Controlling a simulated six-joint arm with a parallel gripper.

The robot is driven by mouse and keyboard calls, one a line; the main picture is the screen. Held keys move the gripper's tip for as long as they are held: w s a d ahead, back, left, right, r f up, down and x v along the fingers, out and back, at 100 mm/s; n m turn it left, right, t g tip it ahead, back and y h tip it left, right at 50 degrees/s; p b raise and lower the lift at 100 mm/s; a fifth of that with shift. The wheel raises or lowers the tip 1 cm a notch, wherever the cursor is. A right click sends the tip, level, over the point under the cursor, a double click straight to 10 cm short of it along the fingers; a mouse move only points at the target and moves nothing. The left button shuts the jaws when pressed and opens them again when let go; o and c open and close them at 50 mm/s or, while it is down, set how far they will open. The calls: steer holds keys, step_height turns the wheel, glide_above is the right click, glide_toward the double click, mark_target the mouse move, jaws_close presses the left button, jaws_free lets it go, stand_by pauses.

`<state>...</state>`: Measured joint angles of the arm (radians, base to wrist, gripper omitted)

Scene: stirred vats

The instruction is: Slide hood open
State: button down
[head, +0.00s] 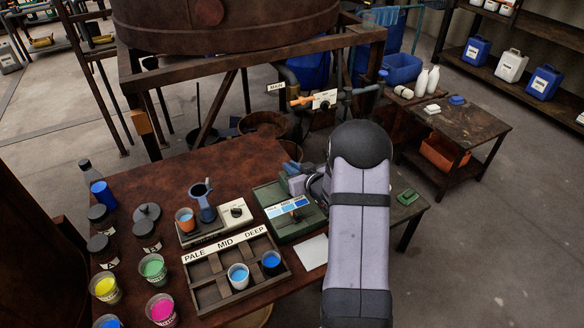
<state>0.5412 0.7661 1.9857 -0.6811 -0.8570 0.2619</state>
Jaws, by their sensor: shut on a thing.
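A green box-like device (272,193) stands on the rust-brown table. A strip of blue shade swatches (288,207) with a MID label lies across its top. I take its green upper part to be the hood. My gripper (293,184) is at the far right corner of this device and is shut on the hood there. The fingertips are small and partly covered by my arm, so the exact grip and how far the hood is open are hard to see.
A wooden rack (237,301) marked PALE, MID and DEEP holds two cups of blue liquid in front of the device. Paint cups and dark-lidded jars fill the table's left side.

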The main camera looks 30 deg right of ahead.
steer(key=a+b, duration=0.3)
steer(key=a, duration=0.7)
steer(key=shift+a, duration=0.4)
steer(key=c, duration=1.9)
jaws_free()
steer(key=shift+o, duration=0.2)
steer(key=shift+s, duration=0.1)
steer(key=b+v, duration=0.1)
steer(key=v, duration=0.6)
steer(key=shift+b, duration=0.3)
steer(key=shift+s+r, duration=0.1)
steer(key=shift+s, duration=0.1)
